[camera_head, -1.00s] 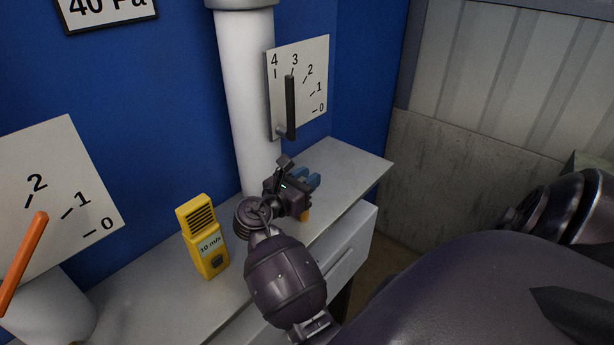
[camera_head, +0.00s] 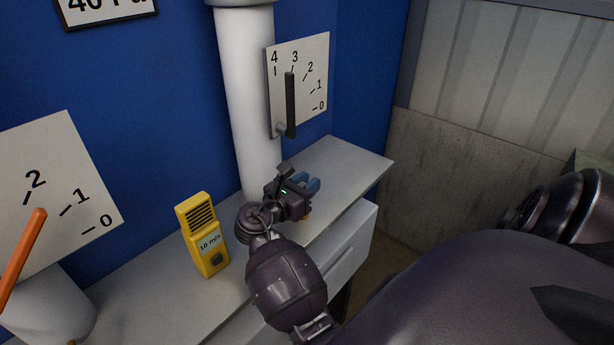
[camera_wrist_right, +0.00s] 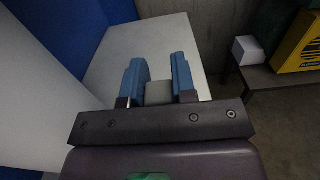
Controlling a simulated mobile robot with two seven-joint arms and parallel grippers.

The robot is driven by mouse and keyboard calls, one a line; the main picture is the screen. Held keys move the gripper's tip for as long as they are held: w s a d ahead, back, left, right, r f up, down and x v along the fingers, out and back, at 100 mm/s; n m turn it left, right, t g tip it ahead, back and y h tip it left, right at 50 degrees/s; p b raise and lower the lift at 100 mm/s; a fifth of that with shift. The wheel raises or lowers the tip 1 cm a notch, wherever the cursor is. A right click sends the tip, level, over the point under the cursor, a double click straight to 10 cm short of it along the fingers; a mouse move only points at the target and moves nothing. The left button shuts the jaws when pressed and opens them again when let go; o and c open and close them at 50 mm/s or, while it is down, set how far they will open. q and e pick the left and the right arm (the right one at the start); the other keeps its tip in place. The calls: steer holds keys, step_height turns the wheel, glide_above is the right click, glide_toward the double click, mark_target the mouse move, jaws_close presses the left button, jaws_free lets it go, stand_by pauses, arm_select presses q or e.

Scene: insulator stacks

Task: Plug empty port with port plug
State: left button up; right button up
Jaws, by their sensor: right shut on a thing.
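My right gripper (camera_head: 309,183) is over the grey counter below the white pipe, with its blue fingers pointing to the right. In the right wrist view the two blue fingers (camera_wrist_right: 157,62) stand on either side of a small grey piece (camera_wrist_right: 159,93), and the gripper is shut on it. I cannot tell for sure that this piece is the port plug. A small orange bit (camera_head: 307,216) shows just under the gripper, mostly hidden. No empty port can be made out. My left gripper is not in view.
The counter (camera_head: 345,160) is clear to the right of the gripper. A yellow meter (camera_head: 202,235) stands to its left. A white pipe (camera_head: 248,90) and a dial plate with a black lever (camera_head: 290,105) are behind. An orange lever (camera_head: 22,262) is far left.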

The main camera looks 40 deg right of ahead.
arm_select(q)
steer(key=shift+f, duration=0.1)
arm_select(e)
steer(key=shift+f, duration=0.25)
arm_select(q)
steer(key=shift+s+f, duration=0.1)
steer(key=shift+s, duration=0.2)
arm_select(e)
steer(key=shift+f, duration=0.15)
steer(key=o, duration=1)
steer(key=shift+s, duration=0.1)
steer(key=shift+f, duration=0.1)
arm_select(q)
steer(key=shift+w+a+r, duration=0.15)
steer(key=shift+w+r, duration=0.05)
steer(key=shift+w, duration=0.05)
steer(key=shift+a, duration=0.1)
arm_select(e)
steer(key=shift+a, duration=0.15)
